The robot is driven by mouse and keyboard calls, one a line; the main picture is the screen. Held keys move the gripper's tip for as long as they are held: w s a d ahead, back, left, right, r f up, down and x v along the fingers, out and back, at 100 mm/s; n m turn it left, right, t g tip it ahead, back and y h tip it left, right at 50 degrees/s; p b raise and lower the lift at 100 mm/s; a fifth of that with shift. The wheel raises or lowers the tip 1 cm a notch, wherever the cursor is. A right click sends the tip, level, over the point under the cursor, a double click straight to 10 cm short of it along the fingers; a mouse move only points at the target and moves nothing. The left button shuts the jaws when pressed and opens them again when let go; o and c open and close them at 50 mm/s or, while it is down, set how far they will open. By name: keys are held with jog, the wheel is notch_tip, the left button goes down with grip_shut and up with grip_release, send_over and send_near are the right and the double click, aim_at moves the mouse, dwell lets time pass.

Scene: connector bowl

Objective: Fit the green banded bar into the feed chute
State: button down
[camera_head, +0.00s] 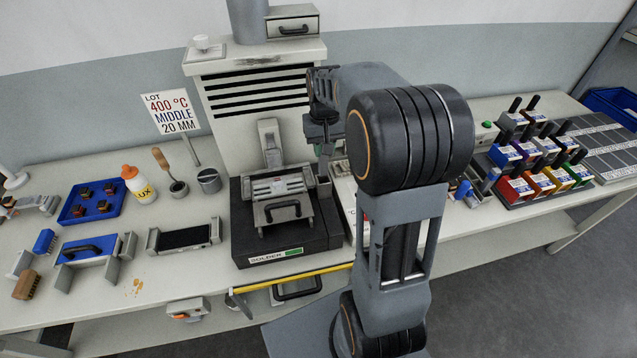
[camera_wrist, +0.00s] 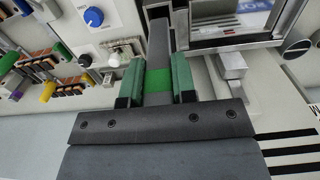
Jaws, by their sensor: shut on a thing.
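My gripper (camera_wrist: 158,84) is shut on the grey bar with a green band (camera_wrist: 157,60). The green finger pads stand on either side of the band in the wrist view, and the bar points away from the gripper. In the head view my gripper (camera_head: 323,130) is above the right side of the black solder unit (camera_head: 285,235).
A white panel with a blue knob (camera_wrist: 93,16) and colored connectors (camera_wrist: 40,62) are left of the bar in the wrist view. Colored bins (camera_head: 540,180) stand right.

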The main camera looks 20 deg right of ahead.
aim_at(324, 173)
jog(key=shift+d+f+p, duration=0.1)
jog(key=shift+f+p, duration=0.5)
jog(key=shift+f, duration=4.15)
jog(key=shift+f, duration=0.15)
